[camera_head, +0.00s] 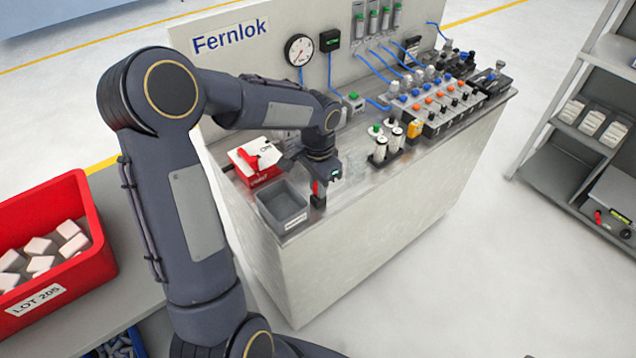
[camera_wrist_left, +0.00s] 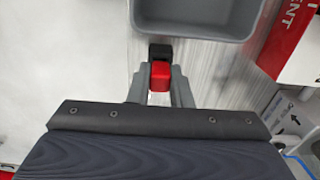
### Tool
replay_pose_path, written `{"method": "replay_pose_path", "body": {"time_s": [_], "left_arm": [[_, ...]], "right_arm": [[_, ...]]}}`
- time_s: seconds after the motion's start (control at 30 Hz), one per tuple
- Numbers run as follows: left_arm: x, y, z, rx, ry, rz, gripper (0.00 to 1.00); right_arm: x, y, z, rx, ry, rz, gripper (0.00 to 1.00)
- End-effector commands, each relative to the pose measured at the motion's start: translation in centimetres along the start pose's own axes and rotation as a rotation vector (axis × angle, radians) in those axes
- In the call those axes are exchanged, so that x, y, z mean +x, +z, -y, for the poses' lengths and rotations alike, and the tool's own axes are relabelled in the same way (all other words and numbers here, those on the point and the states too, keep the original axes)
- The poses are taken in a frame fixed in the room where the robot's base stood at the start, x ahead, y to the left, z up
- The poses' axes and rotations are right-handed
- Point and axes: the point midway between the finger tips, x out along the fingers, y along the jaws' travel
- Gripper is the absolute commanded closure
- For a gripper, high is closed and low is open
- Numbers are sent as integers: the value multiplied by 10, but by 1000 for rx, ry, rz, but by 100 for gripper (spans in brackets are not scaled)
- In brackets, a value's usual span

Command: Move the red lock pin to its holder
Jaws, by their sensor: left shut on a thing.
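The red lock pin (camera_head: 316,187) is between the fingers of my left gripper (camera_head: 318,184), close to the front edge of the bench. In the left wrist view the red pin (camera_wrist_left: 160,76) sits between the two grey fingers, which are shut on it. A black block (camera_head: 318,202) is directly below the pin in the head view, and it shows just beyond the pin (camera_wrist_left: 161,52) in the wrist view. I cannot tell whether this block is the holder or part of the pin, nor whether it touches the bench. My right gripper is not in view.
A grey bin (camera_head: 283,207) stands just left of the gripper, close to it. A red-and-white box (camera_head: 257,163) is behind the bin. White-and-black cylinders (camera_head: 379,150) and a valve row (camera_head: 435,105) stand to the right. The bench top between is mostly clear.

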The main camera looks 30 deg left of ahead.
Motion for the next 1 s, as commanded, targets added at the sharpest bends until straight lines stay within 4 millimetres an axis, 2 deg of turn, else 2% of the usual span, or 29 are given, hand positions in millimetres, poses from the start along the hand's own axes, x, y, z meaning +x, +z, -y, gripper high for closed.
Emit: {"method": "replay_pose_path", "body": {"time_s": [0.5, 0.73, 0.77, 0.93, 1.0], "left_arm": [[11, 0, 0, 1, 0, 0, 100], [10, 0, 0, 0, 0, -1, 100], [10, 0, 0, 0, 0, -1, 80], [10, 0, 0, 0, 0, -1, 58], [10, 0, 0, 0, 0, -1, 56]], "right_arm": [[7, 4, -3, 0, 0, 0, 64], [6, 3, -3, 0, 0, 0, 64], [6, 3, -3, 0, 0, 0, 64], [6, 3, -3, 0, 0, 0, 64], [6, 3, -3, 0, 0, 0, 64]]}}
